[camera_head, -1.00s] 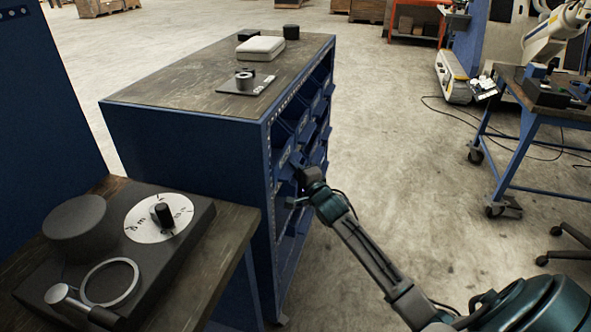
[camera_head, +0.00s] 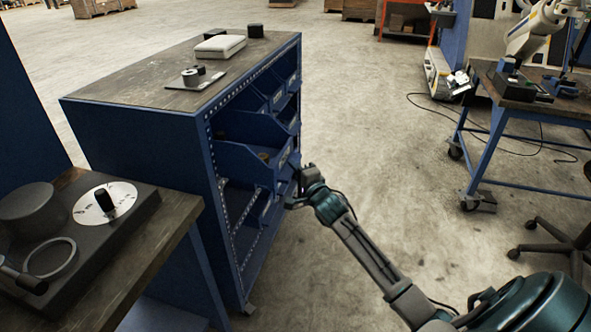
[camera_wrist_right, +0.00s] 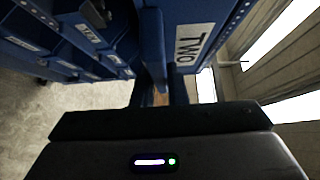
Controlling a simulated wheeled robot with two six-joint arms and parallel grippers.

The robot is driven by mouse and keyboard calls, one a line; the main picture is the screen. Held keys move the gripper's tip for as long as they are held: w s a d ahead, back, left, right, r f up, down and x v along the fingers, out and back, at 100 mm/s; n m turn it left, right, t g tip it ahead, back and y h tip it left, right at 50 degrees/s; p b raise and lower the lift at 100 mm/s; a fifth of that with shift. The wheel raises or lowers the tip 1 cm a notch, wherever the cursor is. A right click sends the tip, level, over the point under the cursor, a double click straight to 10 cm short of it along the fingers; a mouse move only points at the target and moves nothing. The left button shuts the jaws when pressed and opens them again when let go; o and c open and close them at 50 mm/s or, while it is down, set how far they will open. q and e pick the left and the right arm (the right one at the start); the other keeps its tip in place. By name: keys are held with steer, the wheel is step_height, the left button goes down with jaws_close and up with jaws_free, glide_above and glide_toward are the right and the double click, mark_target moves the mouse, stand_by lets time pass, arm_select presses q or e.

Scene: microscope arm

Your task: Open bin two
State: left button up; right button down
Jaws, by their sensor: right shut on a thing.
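Bin two (camera_head: 252,160) is a blue open-topped bin pulled well out from the side of the blue cabinet (camera_head: 140,150). Its front carries a white label reading "TWO" (camera_wrist_right: 194,45) in the right wrist view. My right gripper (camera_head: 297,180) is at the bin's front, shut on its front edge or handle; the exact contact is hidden. In the right wrist view the gripper body fills the bottom and the bin front stands just beyond it. My left gripper is in neither view.
Other blue bins (camera_head: 287,85) sit in the cabinet above and behind. A workbench with a dial device (camera_head: 105,205) stands at the lower left. A white box (camera_head: 220,47) lies on the cabinet top. Open concrete floor (camera_head: 370,140) lies to the right.

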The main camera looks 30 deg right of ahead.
steer(key=shift+w, duration=0.1)
steer(key=c, duration=1.9)
jaws_free()
steer(key=o, duration=0.5)
steer(key=shift+c, duration=0.2)
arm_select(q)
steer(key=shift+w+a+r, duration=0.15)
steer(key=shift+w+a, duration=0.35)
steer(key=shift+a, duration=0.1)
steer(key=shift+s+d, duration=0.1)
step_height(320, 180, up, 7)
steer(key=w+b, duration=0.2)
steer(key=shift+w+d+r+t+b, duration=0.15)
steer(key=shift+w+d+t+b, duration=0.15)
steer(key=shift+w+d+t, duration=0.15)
arm_select(e)
steer(key=s, duration=1)
steer(key=shift+s+a, duration=0.4)
steer(key=shift+a, duration=0.05)
